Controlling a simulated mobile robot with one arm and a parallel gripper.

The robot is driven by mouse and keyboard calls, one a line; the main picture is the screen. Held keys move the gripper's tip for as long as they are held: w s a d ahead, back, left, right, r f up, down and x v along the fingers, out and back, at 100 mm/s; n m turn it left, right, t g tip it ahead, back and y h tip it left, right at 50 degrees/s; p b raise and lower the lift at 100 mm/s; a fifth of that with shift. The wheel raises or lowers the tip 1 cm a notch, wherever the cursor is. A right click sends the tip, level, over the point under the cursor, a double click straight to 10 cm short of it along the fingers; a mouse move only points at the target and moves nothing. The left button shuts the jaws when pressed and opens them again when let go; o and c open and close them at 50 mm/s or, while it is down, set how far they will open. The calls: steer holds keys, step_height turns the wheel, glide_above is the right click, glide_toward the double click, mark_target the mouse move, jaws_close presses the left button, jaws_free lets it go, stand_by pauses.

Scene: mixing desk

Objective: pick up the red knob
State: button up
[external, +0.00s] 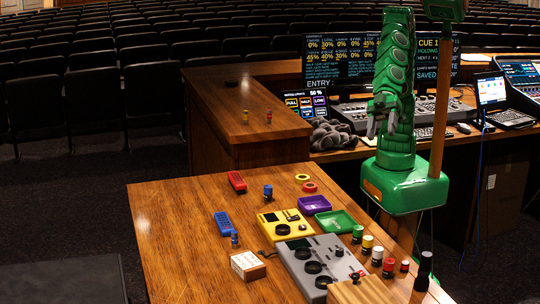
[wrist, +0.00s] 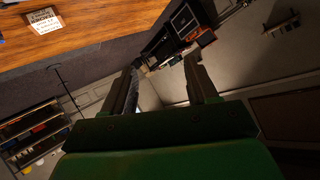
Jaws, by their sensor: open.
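Two small red-topped dark pieces, a larger one (external: 389,267) and a smaller one (external: 404,266), stand near the right edge of the wooden desk. A red button-like piece (external: 357,275) also shows on the grey device. I cannot tell which of these is the red knob. My gripper (external: 382,118) is raised above my green base, far from them, beyond the desk's far right side. In the wrist view my gripper (wrist: 165,78) has its two fingers apart with nothing between them. No red knob can be made out in the wrist view.
A grey device (external: 322,250) and a yellow device (external: 284,224) lie on the desk. A black bottle (external: 423,272) stands near the small pieces. Monitors stand behind my arm.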

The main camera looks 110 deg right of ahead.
steer(key=s+a+f+t, duration=0.2)
steer(key=s+a, duration=0.1)
steer(key=a, duration=0.5)
steer(key=s+a+f+m+t+h, duration=0.1)
steer(key=s+a+f+t+h, duration=0.25)
steer(key=s+f, duration=0.35)
glide_toward(406, 262)
steer(key=w+a, duration=0.2)
steer(key=shift+h, duration=0.25)
steer(key=shift+d+f+x, duration=0.15)
steer(key=shift+x, duration=1.15)
steer(key=shift+d+f+x, duration=0.1)
steer(key=shift+x, duration=1.25)
steer(key=shift+d+f+x, duration=0.15)
steer(key=shift+x, duration=1.15)
steer(key=shift+c, duration=0.5)
steer(key=c, duration=0.9)
